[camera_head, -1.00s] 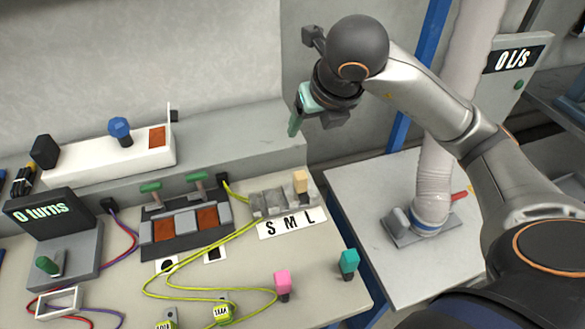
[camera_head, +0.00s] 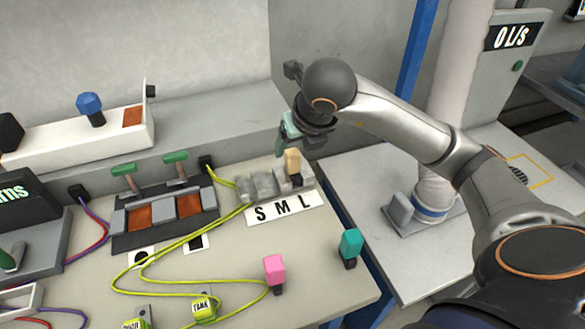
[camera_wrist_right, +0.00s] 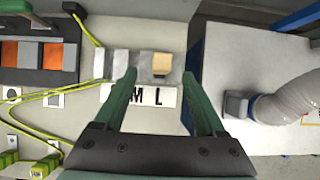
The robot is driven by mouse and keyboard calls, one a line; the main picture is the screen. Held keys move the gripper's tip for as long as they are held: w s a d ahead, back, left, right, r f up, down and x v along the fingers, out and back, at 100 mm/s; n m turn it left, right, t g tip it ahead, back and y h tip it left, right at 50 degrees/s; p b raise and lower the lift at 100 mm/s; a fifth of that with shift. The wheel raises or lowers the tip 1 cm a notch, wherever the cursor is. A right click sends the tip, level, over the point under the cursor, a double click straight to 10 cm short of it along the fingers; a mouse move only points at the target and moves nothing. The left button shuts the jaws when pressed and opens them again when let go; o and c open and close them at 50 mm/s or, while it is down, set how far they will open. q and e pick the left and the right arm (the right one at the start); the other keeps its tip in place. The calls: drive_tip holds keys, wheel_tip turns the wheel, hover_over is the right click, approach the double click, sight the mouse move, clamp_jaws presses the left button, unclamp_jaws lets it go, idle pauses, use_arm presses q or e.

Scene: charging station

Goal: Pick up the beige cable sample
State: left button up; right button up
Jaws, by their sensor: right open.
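The beige cable sample (camera_head: 292,161) stands upright in the grey holder (camera_head: 262,187), in its right part, behind the letter L on the S M L label (camera_head: 284,207). In the right wrist view the beige sample (camera_wrist_right: 162,65) shows from above, ahead of and between the green fingers. My right gripper (camera_head: 283,145) is just behind and above the sample in the head view, pointing down. In the wrist view the right gripper (camera_wrist_right: 159,75) is open with nothing between its fingertips. My left gripper is not in view.
A pink block (camera_head: 274,270) and a teal block (camera_head: 350,244) stand at the table's front right. Yellow cables (camera_head: 150,268) loop across the table. A two-lever panel (camera_head: 165,215) is left of the holder. A grey hose (camera_head: 436,190) stands on the right table.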

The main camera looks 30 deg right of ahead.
sight(293, 153)
drive_tip(key=x, duration=0.6)
drive_tip(key=shift+w+d+f, duration=0.15)
drive_tip(key=shift+d+f, duration=0.05)
drive_tip(key=shift+f, duration=0.05)
clamp_jaws()
idle(0.4)
